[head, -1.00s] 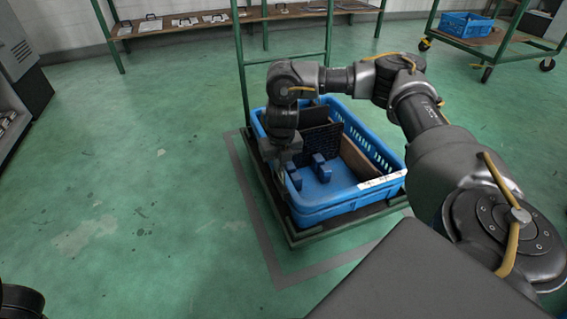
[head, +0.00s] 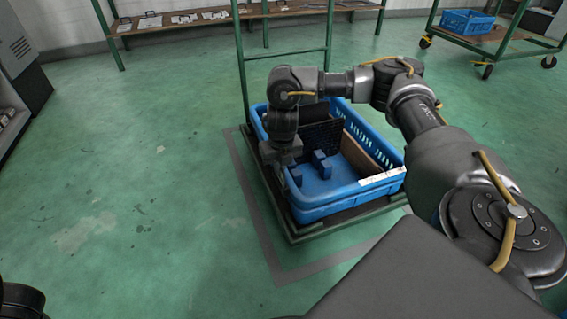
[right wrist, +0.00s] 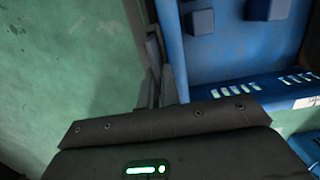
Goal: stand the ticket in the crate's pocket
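A blue crate (head: 335,207) with slotted walls stands on a low green cart. My right gripper (head: 281,162) points down at the crate's left wall, by its rim. In the right wrist view its two fingers (right wrist: 160,82) show edge-on and close together along the crate wall; whether they are open or shut on something cannot be told. I cannot make out the ticket or the pocket at the fingers. A white strip with dark marks (head: 382,180) is on the crate's near right rim; it also shows in the right wrist view (right wrist: 305,102). My left gripper is out of view.
Blue blocks (head: 321,165), a dark grid panel (head: 322,136) and a brown board (head: 358,155) are inside the crate. The cart's green upright frame (head: 242,75) rises behind it. Open green floor lies to the left. Another cart (head: 500,42) carries a blue crate at the back right.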

